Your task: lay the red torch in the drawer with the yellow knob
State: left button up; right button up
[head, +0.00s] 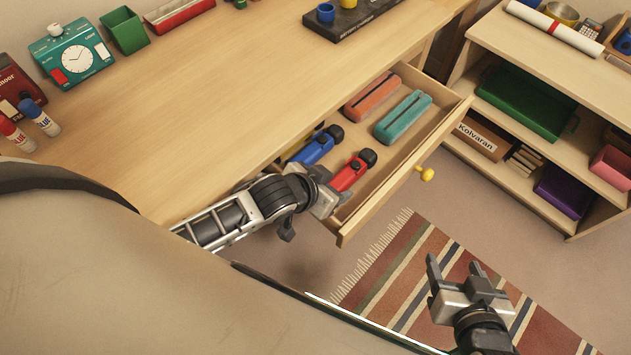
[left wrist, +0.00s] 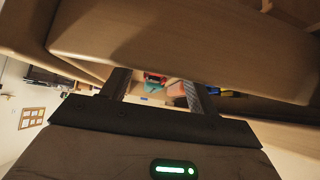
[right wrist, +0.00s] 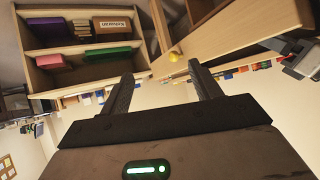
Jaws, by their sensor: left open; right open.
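The red torch (head: 346,177), with a black head, lies inside the pulled-out drawer (head: 398,178), near its front left part. The drawer's yellow knob (head: 427,174) is on its front panel; the knob also shows in the right wrist view (right wrist: 173,56). My left gripper (head: 338,194) is open at the drawer's left end, close beside the red torch's near end; the head view does not show whether they touch. My right gripper (head: 454,267) is open and empty, above the striped rug, in front of and below the drawer front.
A blue torch (head: 314,150), an orange case (head: 371,97) and a teal case (head: 403,117) also lie in the drawer. The desk top (head: 230,95) is largely clear in the middle. A shelf unit (head: 550,140) with bins stands at right. A striped rug (head: 400,285) covers the floor.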

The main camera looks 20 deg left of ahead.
pick_arm(q)
jog(key=s+a+r+n+t+p, duration=0.1)
jog(key=s+r, duration=0.3)
jog(key=s, duration=0.4)
jog(key=shift+s+a+t, duration=0.35)
jog(key=shift+a+t, duration=0.15)
pick_arm(e)
jog(key=shift+d+r, duration=0.15)
jog(key=shift+d, duration=0.05)
jog(key=shift+s, duration=0.25)
pick_arm(q)
jog(key=shift+c, duration=0.3)
pick_arm(e)
jog(key=shift+w, duration=0.2)
jog(key=shift+c, duration=0.3)
